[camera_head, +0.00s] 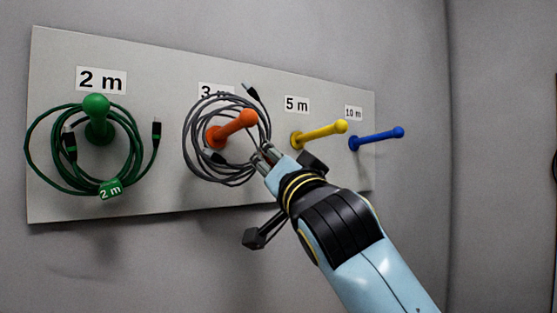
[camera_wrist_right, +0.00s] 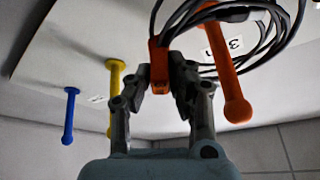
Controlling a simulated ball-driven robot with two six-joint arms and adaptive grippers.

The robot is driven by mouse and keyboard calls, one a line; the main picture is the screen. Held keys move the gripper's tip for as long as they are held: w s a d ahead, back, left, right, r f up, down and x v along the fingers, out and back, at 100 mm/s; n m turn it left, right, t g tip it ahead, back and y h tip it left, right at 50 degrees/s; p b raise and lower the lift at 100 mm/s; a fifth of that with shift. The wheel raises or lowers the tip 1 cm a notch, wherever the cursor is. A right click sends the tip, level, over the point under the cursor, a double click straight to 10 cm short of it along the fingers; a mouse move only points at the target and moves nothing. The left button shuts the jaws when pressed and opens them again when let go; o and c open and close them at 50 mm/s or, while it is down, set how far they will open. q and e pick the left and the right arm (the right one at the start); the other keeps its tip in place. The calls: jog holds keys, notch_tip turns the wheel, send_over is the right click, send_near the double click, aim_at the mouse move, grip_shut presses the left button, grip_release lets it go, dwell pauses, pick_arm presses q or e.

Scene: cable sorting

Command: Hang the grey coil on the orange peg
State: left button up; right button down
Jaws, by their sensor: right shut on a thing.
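The grey coil (camera_head: 191,129) is up at the board, its loops circling the orange peg (camera_head: 233,126) in the head view. The peg's round tip stands out in front of the loops, so the peg appears to pass through the coil. In the right wrist view the grey strands (camera_wrist_right: 272,42) run around and behind the orange peg (camera_wrist_right: 232,90). My right gripper (camera_head: 268,155) is at the coil's lower right edge, shut on the coil at its orange tag (camera_wrist_right: 158,62). My left gripper is not in view.
A green coil (camera_head: 32,158) hangs on the green peg (camera_head: 97,115) to the left. The yellow peg (camera_head: 320,134) and blue peg (camera_head: 377,138) to the right are bare. The yellow peg is close to my right gripper. All pegs stick out from a pale board (camera_head: 160,205) with length labels.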

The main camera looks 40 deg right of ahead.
jog(key=shift+w+d+f, duration=0.1)
jog(key=shift+w+f, duration=0.1)
jog(key=shift+w, duration=1.15)
jog(key=shift+w+f+b, duration=0.2)
jog(key=shift+f+b, duration=1)
jog(key=shift+b, duration=0.1)
jog(key=c, duration=1.1)
grip_release()
jog(key=shift+c, duration=0.2)
jog(key=shift+r, duration=0.1)
